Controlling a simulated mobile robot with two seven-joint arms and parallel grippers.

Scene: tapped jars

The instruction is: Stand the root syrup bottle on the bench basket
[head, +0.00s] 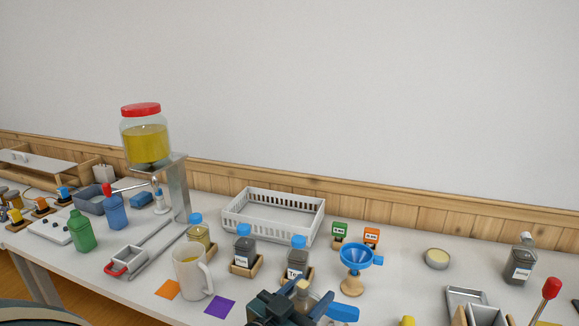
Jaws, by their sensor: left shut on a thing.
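The bench basket (273,223) is a white slatted tray at the back middle of the bench, and it looks empty. Small dark bottles with blue caps and white labels stand in wooden holders in front of it, one on the left (245,249) and one on the right (296,262). Another dark labelled bottle (521,262) stands at the far right. I cannot read which label is root syrup. My left gripper (292,304) is low at the bottom middle, shut on a pale-topped thing (303,286) that its jaws mostly hide. My right gripper is out of view.
A red-lidded jar (146,142) of yellow liquid stands on a metal stand at the left. A white mug (191,275), a yellowish bottle (199,234) and a blue funnel (356,258) stand near the basket. Green and orange labelled blocks sit right of it.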

